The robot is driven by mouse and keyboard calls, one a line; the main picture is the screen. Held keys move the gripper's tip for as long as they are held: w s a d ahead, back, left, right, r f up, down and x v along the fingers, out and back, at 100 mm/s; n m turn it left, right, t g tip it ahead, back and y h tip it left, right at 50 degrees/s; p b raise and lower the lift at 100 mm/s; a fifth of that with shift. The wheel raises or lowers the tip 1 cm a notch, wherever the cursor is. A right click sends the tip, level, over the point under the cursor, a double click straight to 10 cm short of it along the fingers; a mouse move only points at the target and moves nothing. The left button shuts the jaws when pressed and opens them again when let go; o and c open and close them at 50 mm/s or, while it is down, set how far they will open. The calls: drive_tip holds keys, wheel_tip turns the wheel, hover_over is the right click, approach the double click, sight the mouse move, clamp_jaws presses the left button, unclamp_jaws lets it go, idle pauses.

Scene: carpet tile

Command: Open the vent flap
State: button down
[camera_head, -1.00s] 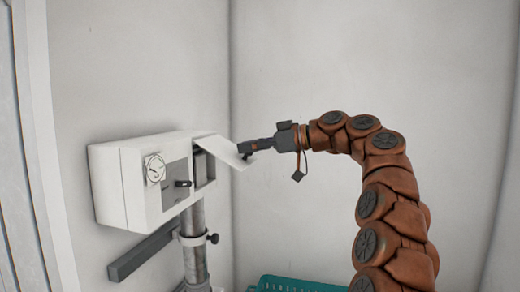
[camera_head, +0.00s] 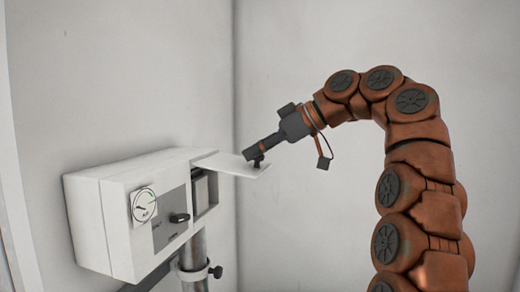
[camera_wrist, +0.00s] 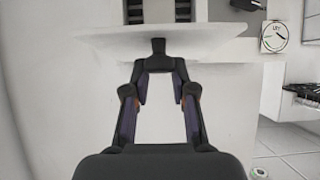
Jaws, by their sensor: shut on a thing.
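The vent flap (camera_head: 232,164) is a thin white panel at the top right of a white wall box (camera_head: 100,205). It stands out roughly level, hinged along its upper edge, with the opening (camera_head: 203,190) uncovered below it. A small dark knob (camera_head: 258,163) sits near its outer edge. My gripper (camera_head: 254,154) is shut on this knob, coming from the upper right. In the wrist view the flap (camera_wrist: 150,38) spans the top, and the knob (camera_wrist: 158,46) meets the closed fingertips (camera_wrist: 159,64).
The box front carries a round dial (camera_head: 144,206) and a dark latch-like handle (camera_head: 180,218). A grey post with a clamp (camera_head: 195,268) stands under the box. Plain white walls surround it, with free room right of the flap.

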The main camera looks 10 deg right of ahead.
drive_tip(key=shift+a+f, duration=0.1)
drive_tip(key=c, duration=0.9)
unclamp_jaws()
